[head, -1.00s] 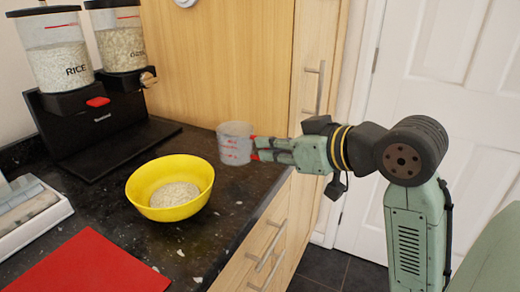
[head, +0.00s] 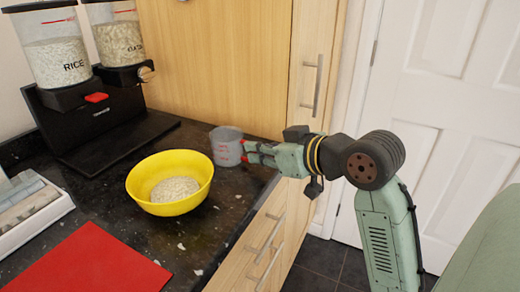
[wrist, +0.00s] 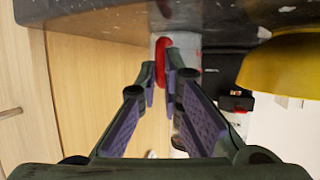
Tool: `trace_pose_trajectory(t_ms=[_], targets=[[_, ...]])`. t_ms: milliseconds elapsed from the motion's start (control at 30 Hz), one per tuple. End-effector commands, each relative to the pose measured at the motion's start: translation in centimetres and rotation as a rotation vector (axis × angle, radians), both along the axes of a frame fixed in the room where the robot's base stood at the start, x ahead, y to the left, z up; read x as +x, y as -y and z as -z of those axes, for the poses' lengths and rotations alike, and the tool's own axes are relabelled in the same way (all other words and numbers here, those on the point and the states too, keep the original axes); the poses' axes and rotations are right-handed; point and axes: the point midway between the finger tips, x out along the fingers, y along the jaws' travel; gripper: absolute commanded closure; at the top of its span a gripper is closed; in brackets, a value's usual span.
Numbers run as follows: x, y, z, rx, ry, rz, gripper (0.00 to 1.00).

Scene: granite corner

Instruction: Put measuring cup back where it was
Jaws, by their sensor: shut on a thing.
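The measuring cup (head: 226,146) is clear grey with red markings. It is upright at the back right of the dark counter, near the wooden cabinet side, and seems to be at or just above the surface; I cannot tell whether it touches. My gripper (head: 246,152) reaches in from the right and is shut on the cup's right side, at its handle. In the wrist view my gripper (wrist: 168,72) has its fingertips closed at a red part of the measuring cup (wrist: 162,62).
A yellow bowl (head: 140,190) with grains stands left of and in front of the cup. Rice and oat dispensers (head: 62,50) stand on a black base at the back left. A red mat (head: 85,262) and a white tray (head: 62,205) lie at front left.

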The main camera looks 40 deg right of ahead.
Motion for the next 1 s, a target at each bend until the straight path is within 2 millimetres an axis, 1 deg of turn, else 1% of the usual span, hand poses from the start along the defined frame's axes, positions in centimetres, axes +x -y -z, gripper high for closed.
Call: trace_pose_trajectory(t_ms=[33, 300, 567, 700, 767, 867, 1000], targets=[[0.0, 0.0, 0.1, 0.000, 0.000, 0.000, 0.92], [0.0, 0.0, 0.1, 0.000, 0.000, 0.000, 0.74], [0.0, 0.0, 0.0, 0.000, 0.000, 0.000, 0.73], [-0.1, 0.0, -0.7, -0.001, -0.001, 0.001, 0.73], [-0.8, 0.2, -0.6, -0.001, 0.001, 0.003, 0.73], [-2.6, 0.3, -1.3, -0.001, 0.001, 0.004, 0.73], [-5.5, 0.6, -2.5, -0.001, 0.001, 0.004, 0.73]])
